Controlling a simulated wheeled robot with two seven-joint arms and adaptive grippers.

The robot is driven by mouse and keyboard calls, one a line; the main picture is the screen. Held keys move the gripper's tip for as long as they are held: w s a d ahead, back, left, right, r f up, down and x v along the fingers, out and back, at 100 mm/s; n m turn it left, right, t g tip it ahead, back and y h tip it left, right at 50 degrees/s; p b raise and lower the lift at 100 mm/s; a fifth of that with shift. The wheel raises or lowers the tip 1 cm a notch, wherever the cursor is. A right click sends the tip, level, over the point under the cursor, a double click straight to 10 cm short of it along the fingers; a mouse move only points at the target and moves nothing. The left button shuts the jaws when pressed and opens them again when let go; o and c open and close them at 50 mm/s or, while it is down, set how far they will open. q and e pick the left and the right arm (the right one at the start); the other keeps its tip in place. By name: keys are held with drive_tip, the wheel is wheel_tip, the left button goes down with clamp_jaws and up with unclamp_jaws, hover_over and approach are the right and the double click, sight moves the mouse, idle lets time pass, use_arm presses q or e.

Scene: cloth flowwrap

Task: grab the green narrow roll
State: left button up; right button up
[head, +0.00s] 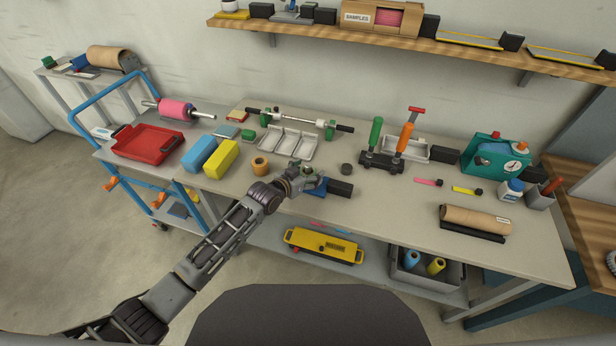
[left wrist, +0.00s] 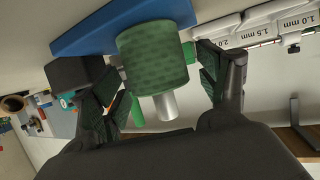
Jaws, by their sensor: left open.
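The green narrow roll (left wrist: 152,55) fills the middle of the left wrist view, with a patterned green surface and a pale core end sticking out. My left gripper (left wrist: 155,80) is open, with one finger on each side of the roll; I cannot tell whether either touches it. In the head view my left gripper (head: 308,179) is over the table's front middle and hides most of the roll. My right gripper is not in view.
A blue base (head: 316,187) and a black block (head: 341,188) lie right by the gripper. White trays (head: 288,141), an orange roll (head: 260,166) and a dark puck (head: 347,169) are nearby.

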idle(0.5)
use_arm(q)
drive_tip(key=c, duration=1.1)
drive_tip(key=shift+r, duration=0.15)
wheel_tip(320, 180, up, 18)
drive_tip(key=shift+f, duration=0.15)
idle(0.4)
